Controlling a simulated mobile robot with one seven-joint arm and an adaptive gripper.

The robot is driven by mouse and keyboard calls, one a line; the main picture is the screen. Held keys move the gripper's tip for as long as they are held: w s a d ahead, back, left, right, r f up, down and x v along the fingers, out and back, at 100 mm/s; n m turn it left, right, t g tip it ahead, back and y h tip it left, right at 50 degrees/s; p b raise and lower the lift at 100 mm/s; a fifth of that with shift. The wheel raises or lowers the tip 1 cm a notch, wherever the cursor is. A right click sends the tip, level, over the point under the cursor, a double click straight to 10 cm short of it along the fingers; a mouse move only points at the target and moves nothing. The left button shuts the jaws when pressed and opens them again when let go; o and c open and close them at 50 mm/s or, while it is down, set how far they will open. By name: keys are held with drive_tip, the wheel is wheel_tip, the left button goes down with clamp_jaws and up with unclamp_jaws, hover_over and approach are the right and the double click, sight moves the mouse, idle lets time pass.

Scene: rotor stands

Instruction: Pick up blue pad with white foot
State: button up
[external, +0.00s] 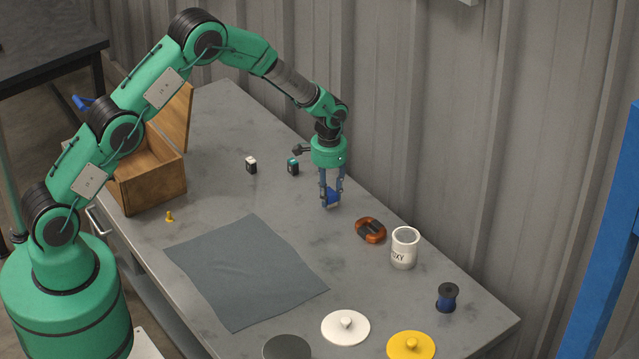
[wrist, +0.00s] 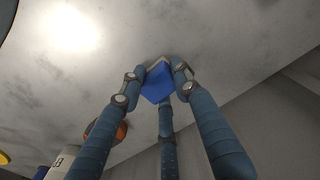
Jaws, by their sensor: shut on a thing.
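The blue pad (external: 332,197) is between the fingers of my gripper (external: 331,191) near the back edge of the table in the external view. In the wrist view the blue pad (wrist: 157,86) shows a bright blue face and a pale, greyish edge at its far side. My gripper (wrist: 158,75) has its blue fingers shut on the pad from both sides, with a third finger below. The white foot is mostly hidden. I cannot tell whether the pad touches the table.
An orange and dark object (external: 371,230) and a white mug (external: 404,248) stand to the right. Two small blocks, one white-topped (external: 251,165) and one teal-topped (external: 293,166), stand to the left. A grey cloth (external: 247,268) lies in front. The wall is close behind.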

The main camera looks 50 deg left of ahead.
drive_tip(key=shift+r, duration=0.55)
drive_tip(key=r, duration=0.1)
drive_tip(key=r+p, duration=0.1)
drive_tip(key=shift+s+r, duration=0.3)
drive_tip(key=s+p, duration=0.1)
drive_tip(key=s, duration=0.4)
drive_tip(key=s+p, duration=0.1)
drive_tip(key=s, duration=0.4)
drive_tip(key=s+r+p, duration=0.1)
drive_tip(key=s, duration=0.4)
drive_tip(key=shift+s+a+r, duration=0.1)
drive_tip(key=shift+s+a, duration=0.05)
drive_tip(key=shift+s, duration=0.05)
